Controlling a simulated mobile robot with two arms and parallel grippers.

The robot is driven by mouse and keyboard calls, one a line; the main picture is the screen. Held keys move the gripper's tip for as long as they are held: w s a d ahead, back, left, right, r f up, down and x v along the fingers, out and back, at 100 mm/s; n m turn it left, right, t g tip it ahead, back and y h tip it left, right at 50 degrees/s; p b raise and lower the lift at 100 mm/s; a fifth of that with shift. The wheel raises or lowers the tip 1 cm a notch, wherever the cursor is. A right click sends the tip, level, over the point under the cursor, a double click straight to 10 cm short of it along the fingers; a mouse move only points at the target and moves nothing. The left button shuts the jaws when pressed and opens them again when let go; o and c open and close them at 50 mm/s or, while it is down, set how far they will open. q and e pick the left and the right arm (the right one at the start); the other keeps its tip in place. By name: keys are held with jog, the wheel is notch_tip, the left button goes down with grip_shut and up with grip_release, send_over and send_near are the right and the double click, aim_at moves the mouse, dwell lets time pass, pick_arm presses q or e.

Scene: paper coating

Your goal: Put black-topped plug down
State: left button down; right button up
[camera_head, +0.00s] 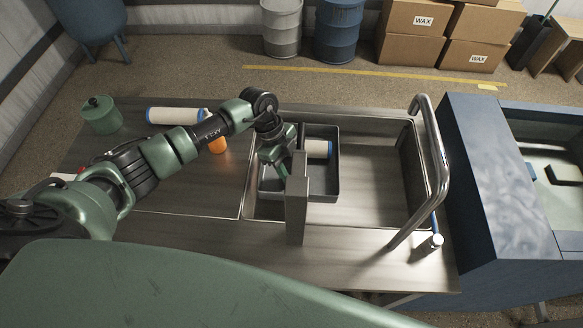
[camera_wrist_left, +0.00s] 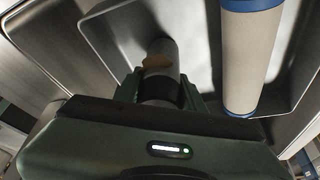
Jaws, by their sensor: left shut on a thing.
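My left gripper (camera_head: 284,172) reaches down over the dark grey tray (camera_head: 328,190) inside the metal sink. In the left wrist view the gripper (camera_wrist_left: 162,98) is shut on the black-topped plug (camera_wrist_left: 161,60), a grey cylinder with a black band between the fingers and a brownish patch on its side. The plug points down into the tray; I cannot tell whether its lower end touches the bottom. In the head view the plug is hidden by the gripper and a grey upright post (camera_head: 297,210). My right gripper is out of view.
A white roller with blue ends (camera_head: 317,149) is close beside the plug, also in the left wrist view (camera_wrist_left: 250,62). A curved metal rail (camera_head: 437,150) rises at right. On the left counter are another white roller (camera_head: 172,115), an orange item (camera_head: 217,145) and a green pot (camera_head: 100,117).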

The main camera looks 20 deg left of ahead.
pick_arm(q)
jog(key=c, duration=1.1)
grip_release()
jog(key=shift+f, duration=0.15)
jog(key=shift+c, duration=0.2)
jog(key=shift+o, duration=1.4)
jog(key=b+v, duration=0.2)
jog(key=v, duration=1)
jog(key=shift+b, duration=0.3)
